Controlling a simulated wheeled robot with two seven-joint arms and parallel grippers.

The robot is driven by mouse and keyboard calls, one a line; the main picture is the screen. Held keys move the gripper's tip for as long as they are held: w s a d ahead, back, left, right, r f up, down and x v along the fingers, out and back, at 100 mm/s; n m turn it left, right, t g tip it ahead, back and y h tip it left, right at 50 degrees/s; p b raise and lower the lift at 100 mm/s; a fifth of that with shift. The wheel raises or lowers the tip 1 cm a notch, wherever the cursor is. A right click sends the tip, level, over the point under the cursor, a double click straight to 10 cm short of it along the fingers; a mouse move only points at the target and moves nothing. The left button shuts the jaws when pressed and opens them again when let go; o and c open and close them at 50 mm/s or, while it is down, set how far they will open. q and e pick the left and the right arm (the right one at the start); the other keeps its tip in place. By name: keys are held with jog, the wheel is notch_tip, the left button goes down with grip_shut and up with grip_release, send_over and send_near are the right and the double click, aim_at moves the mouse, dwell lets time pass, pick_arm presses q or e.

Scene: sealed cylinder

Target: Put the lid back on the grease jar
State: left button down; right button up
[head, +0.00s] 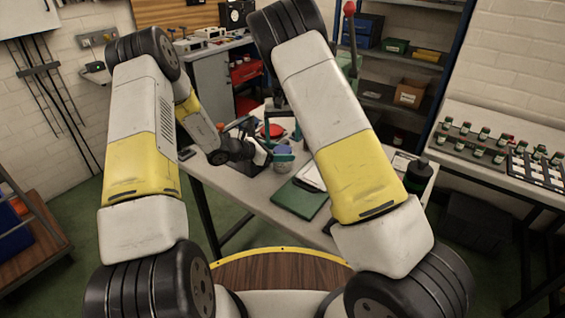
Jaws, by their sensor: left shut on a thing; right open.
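A small grey jar with a blue top (283,156) stands upright on the workbench (232,187), just left of my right arm. My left gripper (271,151) reaches it from the left and is shut, it appears, on the jar's side; the fingers are small and partly dark. A flat red disc (271,131), which looks like the lid, is just behind the jar; I cannot tell whether it lies on the bench. My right gripper (285,121) is open near the red disc, mostly hidden behind my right arm.
A green folder (299,198) with a white sheet lies in front of the jar. A green post with a red knob (349,8) rises behind. A side table (458,161) with several small jars is at right.

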aim_at(282, 150)
jog(key=shift+c, duration=0.8)
jog(key=n, duration=0.1)
jog(key=r+n, duration=0.1)
jog(key=n, duration=0.2)
jog(key=shift+r+n, duration=0.35)
jog(key=shift+n, duration=0.05)
jog(key=n, duration=0.1)
jog(key=r+n, duration=0.1)
jog(key=n, duration=0.1)
jog(key=r+n, duration=0.1)
jog(key=n, duration=0.1)
jog(key=shift+f, duration=0.1)
jog(key=shift+f, duration=4)
jog(key=c, duration=1.4)
